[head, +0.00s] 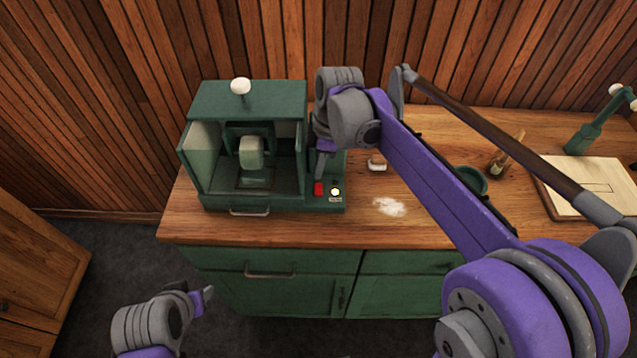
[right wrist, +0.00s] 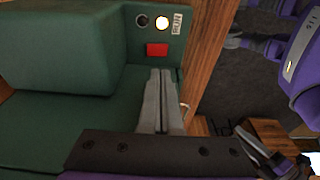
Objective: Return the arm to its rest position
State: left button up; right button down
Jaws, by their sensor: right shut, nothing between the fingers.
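My right arm reaches in from the right over the counter. Its gripper (head: 321,168) points down at the control panel on the right side of a green machine (head: 250,101). In the right wrist view the two fingers (right wrist: 162,78) lie together, with nothing between them. Their tips are close to a red button (right wrist: 157,50); I cannot tell whether they touch it. A round lamp (right wrist: 162,23) beside the button glows, next to a small RUN label. My left gripper (head: 208,295) is low at the left, in front of the cabinet; its jaw opening is unclear.
The wooden counter (head: 300,232) sits on green cabinets. White powder (head: 389,207), a small pale block (head: 377,164), a green bowl (head: 468,180), a brush (head: 506,155) and a pale board (head: 590,180) lie to the right. A plank wall stands behind. Floor is free at the left front.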

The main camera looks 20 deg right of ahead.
jog(key=shift+w+r, duration=0.1)
jog(key=shift+r, duration=0.35)
jog(key=s+d+f+m+t+h, duration=0.1)
jog(key=s+d+f+m+t, duration=0.1)
jog(key=s+m, duration=0.5)
jog(key=s+d+f+m+t, duration=0.2)
jog(key=s+f+m, duration=0.3)
jog(key=s, duration=0.7)
jog(key=m+t, duration=0.1)
jog(key=m, duration=0.1)
jog(key=shift+s+d+f+m+h, duration=0.2)
jog(key=shift+d+f+m+h, duration=0.1)
jog(key=shift+m+h, duration=0.1)
